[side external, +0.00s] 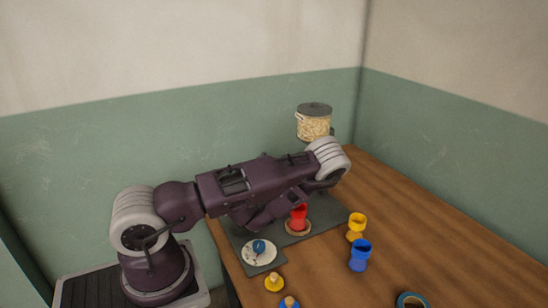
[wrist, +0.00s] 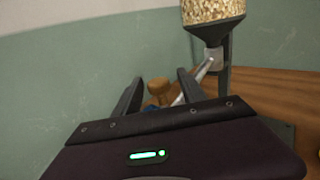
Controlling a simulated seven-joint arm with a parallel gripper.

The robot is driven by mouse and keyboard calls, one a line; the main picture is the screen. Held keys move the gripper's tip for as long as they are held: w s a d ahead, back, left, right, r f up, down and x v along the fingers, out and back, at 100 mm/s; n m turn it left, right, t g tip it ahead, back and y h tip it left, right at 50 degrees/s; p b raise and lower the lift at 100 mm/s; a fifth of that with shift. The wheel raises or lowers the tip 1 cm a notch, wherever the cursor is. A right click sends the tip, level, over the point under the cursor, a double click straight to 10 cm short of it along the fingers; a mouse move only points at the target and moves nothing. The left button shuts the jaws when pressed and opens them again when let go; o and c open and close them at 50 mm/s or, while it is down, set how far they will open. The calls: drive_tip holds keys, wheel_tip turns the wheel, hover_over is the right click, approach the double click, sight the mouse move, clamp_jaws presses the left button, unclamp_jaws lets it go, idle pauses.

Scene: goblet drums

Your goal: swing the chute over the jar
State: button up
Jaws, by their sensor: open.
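The grain hopper (side external: 314,125) stands at the back of the table, and its lower part and dark funnel (wrist: 213,30) show in the wrist view. A pale grey chute (wrist: 205,70) slopes from the outlet down to the left, partly behind my right finger. My gripper (wrist: 159,76) is open. A tan knob-like thing (wrist: 158,86) shows between the fingers with a bit of blue below it; I cannot tell whether the fingers touch it. In the side view my arm hides the gripper and the chute. I cannot pick out the jar for certain.
A red goblet drum (side external: 299,216) stands on a brown disc on the grey mat (side external: 325,215). A white plate (side external: 250,254) holds a blue thing. A yellow drum (side external: 356,227) and a blue drum (side external: 360,257) stand to the right. The table's right side is mostly clear.

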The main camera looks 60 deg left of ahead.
drive_tip(key=shift+x, duration=1.3)
clamp_jaws()
idle(0.4)
